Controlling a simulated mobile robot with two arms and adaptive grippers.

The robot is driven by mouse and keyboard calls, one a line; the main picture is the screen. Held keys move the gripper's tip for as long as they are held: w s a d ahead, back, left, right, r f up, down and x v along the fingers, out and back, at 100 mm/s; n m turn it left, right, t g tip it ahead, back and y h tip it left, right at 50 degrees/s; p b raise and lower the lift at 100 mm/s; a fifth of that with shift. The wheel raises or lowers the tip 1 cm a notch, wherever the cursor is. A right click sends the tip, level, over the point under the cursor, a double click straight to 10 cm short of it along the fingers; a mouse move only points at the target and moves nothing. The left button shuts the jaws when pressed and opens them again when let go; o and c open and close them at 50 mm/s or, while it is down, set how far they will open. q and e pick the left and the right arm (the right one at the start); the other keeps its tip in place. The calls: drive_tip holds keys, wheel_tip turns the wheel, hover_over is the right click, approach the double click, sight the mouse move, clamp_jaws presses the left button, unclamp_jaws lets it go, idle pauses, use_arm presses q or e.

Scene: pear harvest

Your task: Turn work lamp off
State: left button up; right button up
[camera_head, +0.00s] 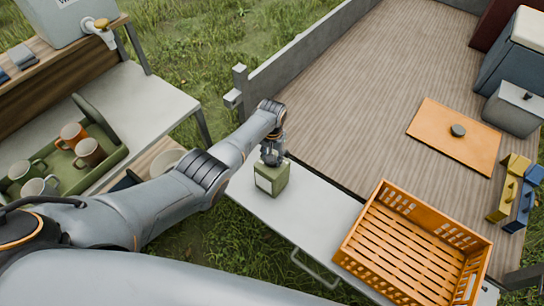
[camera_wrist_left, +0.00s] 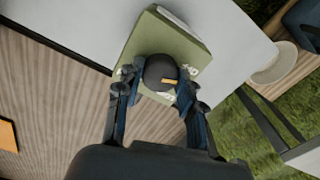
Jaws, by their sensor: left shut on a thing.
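The work lamp appears to be a small olive-green box (camera_head: 273,178) with a pale panel on one side, standing on the grey tailboard shelf (camera_head: 318,213). In the left wrist view the green box (camera_wrist_left: 183,50) has a round dark knob (camera_wrist_left: 160,71) with a small orange mark on top. My left gripper (camera_head: 273,158) points down onto the box top. In the left wrist view its fingers (camera_wrist_left: 157,92) are shut on the knob from both sides. Whether the lamp is lit cannot be told. My right gripper is not in view.
An orange slatted crate (camera_head: 352,240) stands right of the box. The wooden bed (camera_head: 365,100) behind holds an orange board (camera_head: 440,125) and yellow and blue blocks (camera_head: 508,187). A green tray with mugs (camera_head: 108,163) is on the left table.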

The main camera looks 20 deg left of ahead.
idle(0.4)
use_arm(q)
drive_tip(key=o, duration=1.2)
drive_tip(key=shift+r, duration=0.1)
drive_tip(key=shift+w+r, duration=0.1)
drive_tip(key=shift+r, duration=0.45)
wheel_tip(320, 180, up, 11)
drive_tip(key=shift+f, duration=0.1)
